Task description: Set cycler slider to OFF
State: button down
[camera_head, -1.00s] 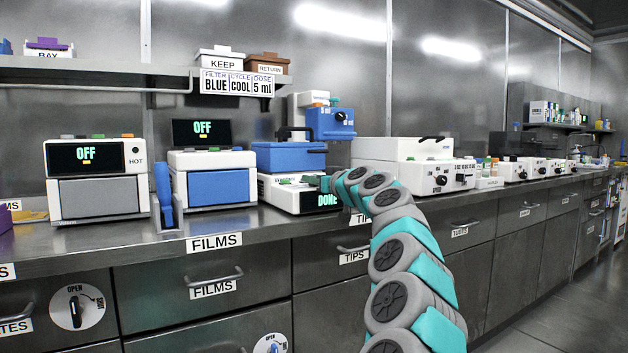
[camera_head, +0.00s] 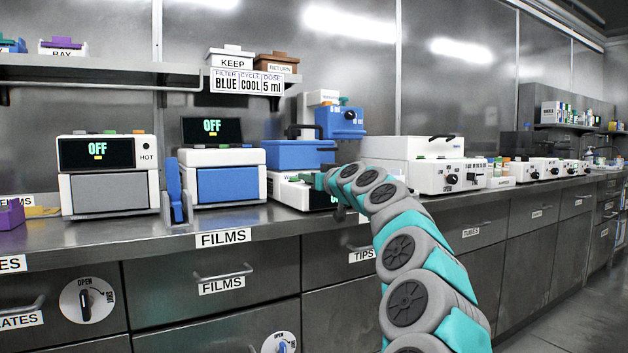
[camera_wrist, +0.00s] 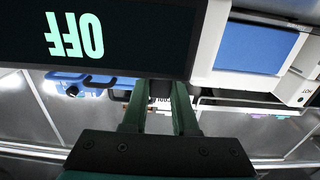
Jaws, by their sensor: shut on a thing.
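The cycler (camera_head: 284,192) is the low white unit with a blue lid (camera_head: 292,155) on the counter. Its dark display (camera_wrist: 150,35) fills the upper left of the wrist view and reads OFF, upside down there. In the head view my arm covers most of that display. My gripper (camera_wrist: 160,92) is at the display's edge, its two green fingers shut on a small dark piece, the cycler slider (camera_wrist: 160,88). The slider is mostly hidden between the fingers.
Left of the cycler stand a white unit with a blue front (camera_head: 228,187) and a HOT unit (camera_head: 108,190), both reading OFF. A blue upright object (camera_head: 174,190) stands between them. A large white unit with knobs (camera_head: 425,176) is to the right. A shelf (camera_head: 100,73) runs above.

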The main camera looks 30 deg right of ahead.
jog(key=c, duration=0.7)
grip_release()
jog(key=shift+a, duration=0.25)
jog(key=shift+s, duration=0.1)
jog(key=shift+s+d, duration=0.15)
jog(key=shift+s, duration=3.7)
